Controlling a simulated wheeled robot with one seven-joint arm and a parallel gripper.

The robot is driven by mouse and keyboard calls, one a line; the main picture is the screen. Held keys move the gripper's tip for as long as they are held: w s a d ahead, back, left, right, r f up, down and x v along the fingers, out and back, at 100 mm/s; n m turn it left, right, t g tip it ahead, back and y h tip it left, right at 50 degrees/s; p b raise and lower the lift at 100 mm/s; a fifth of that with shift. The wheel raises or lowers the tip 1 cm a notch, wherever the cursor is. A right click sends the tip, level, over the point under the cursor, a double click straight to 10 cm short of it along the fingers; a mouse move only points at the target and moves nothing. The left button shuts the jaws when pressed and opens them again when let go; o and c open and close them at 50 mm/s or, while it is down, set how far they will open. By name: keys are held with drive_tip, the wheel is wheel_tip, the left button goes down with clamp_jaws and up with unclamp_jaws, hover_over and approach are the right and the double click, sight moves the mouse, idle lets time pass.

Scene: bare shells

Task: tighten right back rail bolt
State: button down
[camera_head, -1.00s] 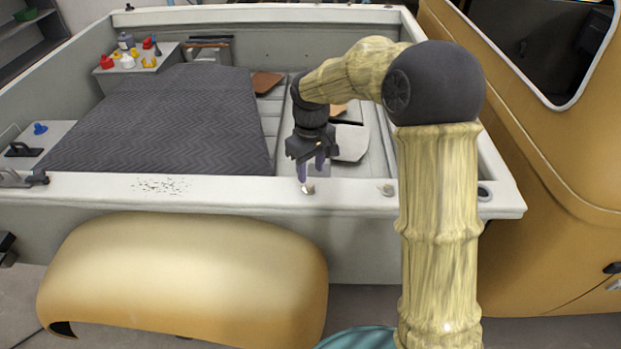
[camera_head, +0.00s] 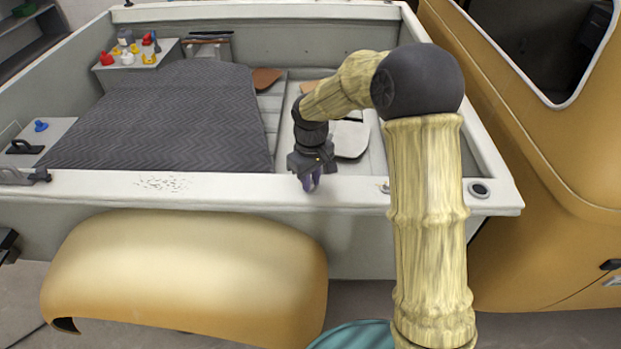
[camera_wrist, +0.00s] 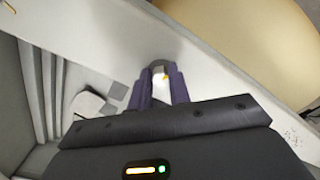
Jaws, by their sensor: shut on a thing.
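The white near rail (camera_head: 240,190) of the truck bed runs across the head view. My gripper (camera_head: 310,185) points down at the rail's top, right of the rail's middle. In the wrist view, its two purple fingers (camera_wrist: 160,76) are shut on a small pale rail bolt (camera_wrist: 159,69). The fingers hide most of this bolt, so I cannot tell how deep it sits. A second bolt (camera_head: 385,188) sits further right on the same rail, partly hidden behind my arm.
A dark patterned mat (camera_head: 160,125) covers the left of the bed. Small coloured items stand on a grey ledge (camera_head: 140,63) at the back left. A yellow fender (camera_head: 190,270) is in front of the rail, and the yellow cab (camera_head: 560,200) is at the right.

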drive_tip(key=shift+m, duration=0.4)
drive_tip(key=m+b, duration=0.1)
drive_tip(key=m, duration=0.5)
drive_tip(key=shift+a+b, duration=0.2)
drive_tip(key=shift+b, duration=0.15)
drive_tip(key=m, duration=0.6)
drive_tip(key=shift+a+r, duration=0.1)
drive_tip(key=m+p, duration=0.1)
drive_tip(key=m, duration=0.3)
drive_tip(key=shift+m, duration=0.4)
drive_tip(key=shift+w+a+m+p, duration=0.15)
drive_tip(key=shift+m+p, duration=0.45)
drive_tip(key=shift+m, duration=1.3)
drive_tip(key=c, duration=1.3)
unclamp_jaws()
